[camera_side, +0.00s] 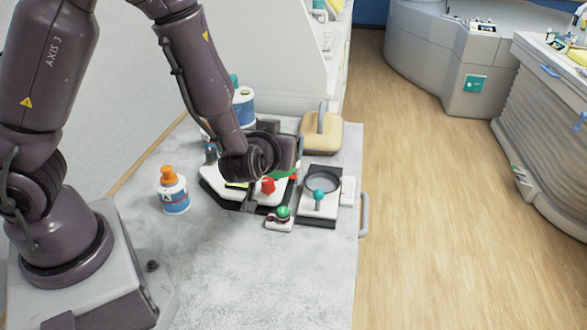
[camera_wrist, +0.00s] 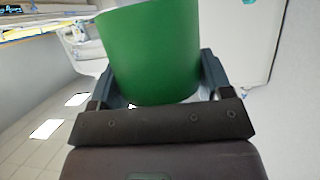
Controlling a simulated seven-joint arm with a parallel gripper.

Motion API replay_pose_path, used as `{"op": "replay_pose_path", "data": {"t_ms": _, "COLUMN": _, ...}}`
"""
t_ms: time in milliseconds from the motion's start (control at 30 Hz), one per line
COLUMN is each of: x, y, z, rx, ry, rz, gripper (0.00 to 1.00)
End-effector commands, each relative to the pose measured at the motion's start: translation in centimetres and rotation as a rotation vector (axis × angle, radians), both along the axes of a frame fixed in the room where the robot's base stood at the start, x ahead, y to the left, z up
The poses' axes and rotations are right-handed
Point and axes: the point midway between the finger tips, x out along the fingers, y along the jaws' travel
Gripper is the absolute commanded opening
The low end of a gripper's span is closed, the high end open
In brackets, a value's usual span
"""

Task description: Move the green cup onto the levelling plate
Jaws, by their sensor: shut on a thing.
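In the wrist view the green cup (camera_wrist: 152,52) fills the space between the two fingers of my gripper (camera_wrist: 158,88), and the fingers are shut on its sides. In the side view my gripper (camera_side: 283,158) is over the white dark-edged tray (camera_side: 222,192), and my wrist hides most of the cup. A bit of green shows below the gripper there; I cannot tell if it is the cup. What looks like the levelling plate (camera_side: 328,208), a pale plate with a dark ring and a teal knob, lies just right of the tray.
A small box with a green knob (camera_side: 283,212) sits in front of the plate. A red item (camera_side: 268,186) is by the tray. An orange-capped bottle (camera_side: 172,190) stands left, a blue-labelled bottle (camera_side: 243,105) and a tan padded block (camera_side: 321,133) behind. The front counter (camera_side: 260,275) is clear.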

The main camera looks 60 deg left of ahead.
Motion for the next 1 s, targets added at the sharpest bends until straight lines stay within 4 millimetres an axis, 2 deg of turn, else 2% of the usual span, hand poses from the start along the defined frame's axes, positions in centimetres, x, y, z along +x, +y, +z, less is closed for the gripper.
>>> {"op": "replay_pose_path", "data": {"t_ms": 100, "x": 1.5, "y": -1.9, "z": 0.3, "rx": 0.0, "ry": -0.003, "rz": -0.145, "gripper": 0.43}}
{"op": "replay_pose_path", "data": {"t_ms": 300, "x": 4.2, "y": -4.3, "z": 1.1, "rx": 0.001, "ry": -0.002, "rz": -0.44, "gripper": 0.43}}
{"op": "replay_pose_path", "data": {"t_ms": 500, "x": 5.3, "y": -5.1, "z": 1.9, "rx": -0.001, "ry": -0.002, "rz": -0.66, "gripper": 0.43}}
{"op": "replay_pose_path", "data": {"t_ms": 700, "x": 5.7, "y": -4.2, "z": 2.6, "rx": 0.0, "ry": -0.002, "rz": -0.759, "gripper": 0.43}}
{"op": "replay_pose_path", "data": {"t_ms": 833, "x": 5.8, "y": -3.1, "z": 3.1, "rx": 0.0, "ry": -0.002, "rz": -0.745, "gripper": 0.43}}
{"op": "replay_pose_path", "data": {"t_ms": 1000, "x": 5.5, "y": -5.4, "z": 2.2, "rx": -0.002, "ry": 0.001, "rz": -0.752, "gripper": 0.43}}
